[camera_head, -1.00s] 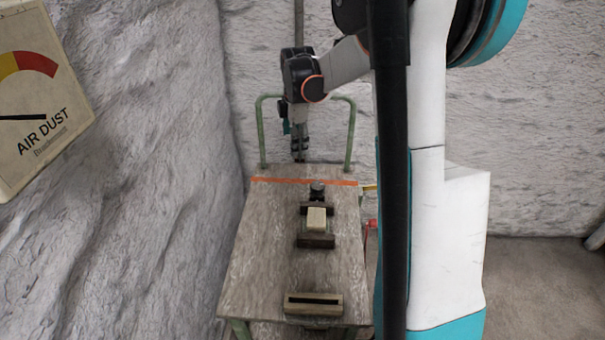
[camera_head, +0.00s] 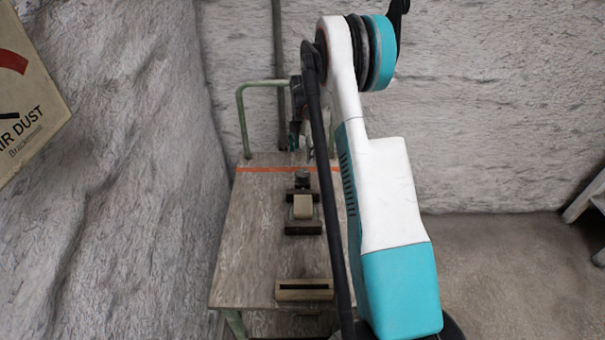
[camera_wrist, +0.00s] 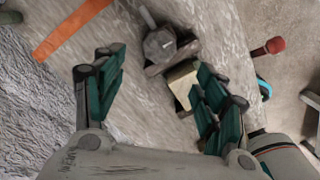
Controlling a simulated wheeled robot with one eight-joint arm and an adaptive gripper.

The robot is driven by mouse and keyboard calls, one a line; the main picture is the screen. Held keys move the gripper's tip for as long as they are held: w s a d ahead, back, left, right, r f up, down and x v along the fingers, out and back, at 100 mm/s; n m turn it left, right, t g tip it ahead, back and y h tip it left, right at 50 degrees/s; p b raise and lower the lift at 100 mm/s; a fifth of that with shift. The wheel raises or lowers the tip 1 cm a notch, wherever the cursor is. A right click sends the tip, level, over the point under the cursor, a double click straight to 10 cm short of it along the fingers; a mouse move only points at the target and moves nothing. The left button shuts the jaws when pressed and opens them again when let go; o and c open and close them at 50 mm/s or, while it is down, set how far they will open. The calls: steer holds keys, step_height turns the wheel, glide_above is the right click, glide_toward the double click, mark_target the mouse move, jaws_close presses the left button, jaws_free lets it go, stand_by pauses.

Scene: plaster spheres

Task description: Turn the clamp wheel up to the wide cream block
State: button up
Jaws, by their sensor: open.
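The clamp wheel (camera_head: 302,180) is a small dark round knob at the far end of the clamp, just this side of the orange line. In the wrist view the wheel (camera_wrist: 160,45) is grey, with a short handle sticking out. The wide cream block (camera_head: 303,206) sits between the clamp's two dark jaws (camera_head: 303,228). The block also shows in the wrist view (camera_wrist: 181,84), partly hidden behind the right finger. My gripper (camera_wrist: 155,92) is open, with teal pads spread apart and nothing between them. In the head view my arm mostly hides it, above the table's far end.
The clamp stands on a wooden trolley table (camera_head: 250,240) with a green rail (camera_head: 243,120) at the back. A slotted wooden block (camera_head: 304,290) lies at the near edge. A rough rock wall (camera_head: 110,170) rises close on the left. A red-headed object (camera_wrist: 275,45) shows beside the table.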

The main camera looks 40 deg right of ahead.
mark_target(303, 172)
step_height(303, 172, down, 11)
steer(key=b, duration=0.3)
steer(key=shift+r, duration=0.15)
steer(key=shift+c, duration=0.2)
steer(key=c, duration=1)
